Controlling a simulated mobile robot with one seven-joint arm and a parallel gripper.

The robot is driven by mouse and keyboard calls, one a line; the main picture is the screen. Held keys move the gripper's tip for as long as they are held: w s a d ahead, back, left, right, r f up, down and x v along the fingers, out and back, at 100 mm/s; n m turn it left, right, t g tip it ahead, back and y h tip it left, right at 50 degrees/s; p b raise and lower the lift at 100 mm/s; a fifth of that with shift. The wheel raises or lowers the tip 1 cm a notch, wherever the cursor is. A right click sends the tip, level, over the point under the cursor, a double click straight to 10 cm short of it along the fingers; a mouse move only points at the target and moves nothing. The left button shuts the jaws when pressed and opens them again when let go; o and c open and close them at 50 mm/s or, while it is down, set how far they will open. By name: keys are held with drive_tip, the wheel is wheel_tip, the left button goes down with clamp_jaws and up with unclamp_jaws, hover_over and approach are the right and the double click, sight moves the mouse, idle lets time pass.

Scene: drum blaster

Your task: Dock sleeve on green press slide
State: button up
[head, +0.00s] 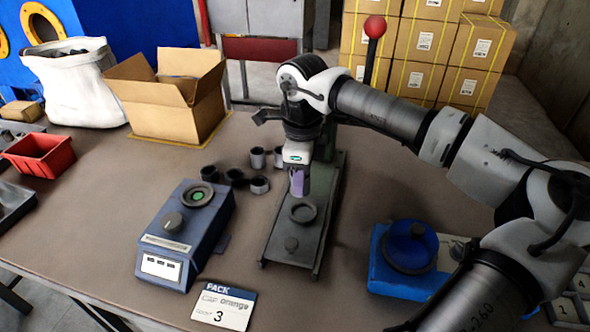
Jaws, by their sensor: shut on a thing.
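My gripper (299,181) points down above the green press (326,212), a long grey-green base with an upright column behind my arm. The gripper is shut on a small purple sleeve (297,185), partly covered by the fingers. The sleeve appears upright. In the picture it is just above the round dark seat (302,212) on the slide. I cannot tell how much height separates them. The press's red ball handle (375,27) stands up behind my arm.
Several loose dark and grey sleeves (258,158) stand left of the press. A blue device (187,235) with a green-centred seat is at left, a blue fixture (410,246) at right. A PACK card (224,305) lies in front. An open carton (170,95) stands at back left.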

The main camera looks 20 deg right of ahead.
drive_tip(key=shift+s+d+f+b, duration=0.15)
drive_tip(key=shift+f+b, duration=0.75)
drive_tip(key=shift+f, duration=0.6)
drive_tip(key=shift+w+d+f+b, duration=0.1)
drive_tip(key=shift+f+b, duration=0.75)
drive_tip(key=shift+f, duration=0.65)
drive_tip(key=shift+f+b, duration=0.65)
drive_tip(key=shift+b, duration=0.2)
drive_tip(key=o, duration=0.8)
drive_tip(key=shift+s+r, duration=0.1)
drive_tip(key=shift+o, duration=0.2)
drive_tip(key=shift+r, duration=0.1)
wheel_tip(320, 180, up, 11)
drive_tip(key=p, duration=0.7)
